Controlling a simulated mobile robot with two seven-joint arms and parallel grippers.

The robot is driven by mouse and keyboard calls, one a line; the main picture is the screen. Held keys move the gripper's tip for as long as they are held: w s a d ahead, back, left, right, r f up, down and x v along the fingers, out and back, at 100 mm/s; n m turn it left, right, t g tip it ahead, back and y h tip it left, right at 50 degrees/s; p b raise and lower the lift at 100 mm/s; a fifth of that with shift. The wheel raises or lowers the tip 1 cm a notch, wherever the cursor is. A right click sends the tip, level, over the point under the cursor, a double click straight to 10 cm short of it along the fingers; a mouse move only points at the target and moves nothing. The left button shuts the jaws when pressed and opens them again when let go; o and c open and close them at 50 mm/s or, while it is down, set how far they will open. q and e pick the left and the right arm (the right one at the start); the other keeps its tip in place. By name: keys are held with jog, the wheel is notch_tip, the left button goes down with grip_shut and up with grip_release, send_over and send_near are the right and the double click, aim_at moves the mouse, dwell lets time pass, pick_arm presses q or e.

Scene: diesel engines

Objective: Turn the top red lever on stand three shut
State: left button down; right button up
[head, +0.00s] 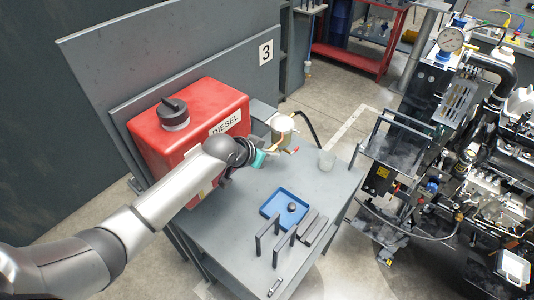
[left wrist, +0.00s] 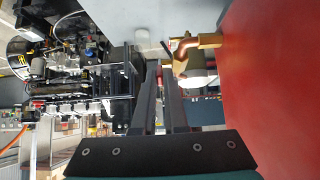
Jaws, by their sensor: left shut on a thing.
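Stand three is the grey bench and back panel with the "3" sign (head: 265,53). A pale filter bowl (head: 283,124) with brass piping (head: 279,143) sits beside the red diesel tank (head: 175,135). The red lever (head: 295,150) shows as a small red tip below the bowl. My left gripper (head: 276,153) is at the lever, its fingers close together and shut on it. In the left wrist view the brass fitting (left wrist: 205,40) and bowl (left wrist: 197,72) are right of the fingertips, with a bit of red near them. The exact grip is partly hidden. My right gripper is not in view.
An engine (head: 505,170) with a gauge (head: 451,39) stands at the right. A red cart (head: 350,58) is behind.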

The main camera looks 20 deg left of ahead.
pick_arm(q)
jog(key=w+g, duration=0.1)
jog(key=r+g+y, duration=0.1)
jog(key=g, duration=0.1)
jog(key=shift+w+d+r, duration=0.2)
jog(key=shift+w+d, duration=0.1)
jog(key=shift+w, duration=0.05)
jog(key=shift+w+d+r+g+y+b, duration=0.1)
jog(key=shift+w+g+y+b, duration=0.15)
jog(key=shift+g, duration=0.3)
jog(key=shift+w+d+g+y+b, duration=0.15)
jog(key=shift+g+y, duration=0.2)
jog(key=shift+g, duration=0.2)
jog(key=shift+w+d+g+y+b, duration=0.1)
jog(key=shift+w+g+y+b, duration=0.2)
jog(key=shift+g+b, duration=0.55)
jog(key=shift+w+d+g+y+b, duration=0.15)
jog(key=shift+w+g+y+b, duration=0.25)
jog(key=shift+g+b, duration=1.05)
jog(key=shift+t+b, duration=0.4)
jog(key=shift+b, duration=0.2)
jog(key=c, duration=1.2)
grip_release()
jog(key=shift+w, duration=0.1)
jog(key=shift+c, duration=0.2)
jog(key=shift+r, duration=0.1)
